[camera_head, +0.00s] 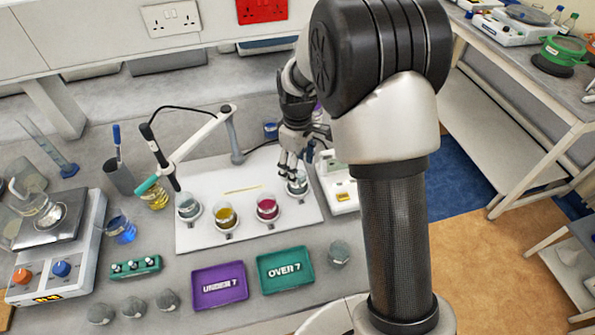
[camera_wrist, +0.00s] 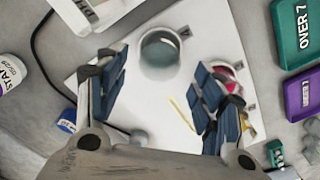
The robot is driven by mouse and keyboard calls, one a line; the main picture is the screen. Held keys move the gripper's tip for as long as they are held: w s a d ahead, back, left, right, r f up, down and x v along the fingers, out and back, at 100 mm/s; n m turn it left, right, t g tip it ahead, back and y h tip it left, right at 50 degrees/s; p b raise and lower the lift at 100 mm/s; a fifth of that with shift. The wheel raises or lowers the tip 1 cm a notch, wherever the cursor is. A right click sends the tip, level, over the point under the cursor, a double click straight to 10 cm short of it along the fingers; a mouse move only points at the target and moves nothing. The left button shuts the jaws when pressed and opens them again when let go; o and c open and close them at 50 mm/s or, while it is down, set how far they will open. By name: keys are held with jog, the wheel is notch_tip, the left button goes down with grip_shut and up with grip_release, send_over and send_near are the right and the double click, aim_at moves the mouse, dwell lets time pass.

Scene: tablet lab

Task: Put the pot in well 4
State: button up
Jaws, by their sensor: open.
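A white board (camera_head: 245,238) holds a row of glass pots in ring-shaped wells. The pot at the row's right end (camera_head: 298,187) holds grey or clear contents and appears upright in its well. In the wrist view this pot (camera_wrist: 160,55) is in front of and between my spread fingers, beside a small label too blurred to read surely. My gripper (camera_head: 291,168) is open, pointing down just above the pot; it also shows in the wrist view (camera_wrist: 162,82). I cannot tell whether the fingers touch the pot. My gripper partly hides its rim in the head view.
Pots with red (camera_head: 267,207), yellow (camera_head: 225,216) and pale (camera_head: 188,206) contents share the board. A probe arm (camera_head: 205,130) reaches over it. Purple (camera_head: 219,288) and green (camera_head: 285,270) trays lie in front. A white instrument (camera_head: 338,190) stands close right.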

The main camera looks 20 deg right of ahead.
jog(key=s+r+m+t+p, duration=0.1)
jog(key=s+r+m, duration=0.1)
jog(key=s+r, duration=0.6)
jog(key=s+r+m+t, duration=0.1)
jog(key=s+r+m, duration=0.15)
jog(key=r, duration=0.85)
jog(key=s+r+m+t, duration=0.2)
jog(key=s+m, duration=0.2)
jog(key=s, duration=1.3)
jog(key=shift+s+r+t, duration=0.15)
jog(key=shift+t, duration=0.15)
jog(key=shift+m, duration=0.25)
jog(key=shift+f+b, duration=0.4)
jog(key=shift+f, duration=0.2)
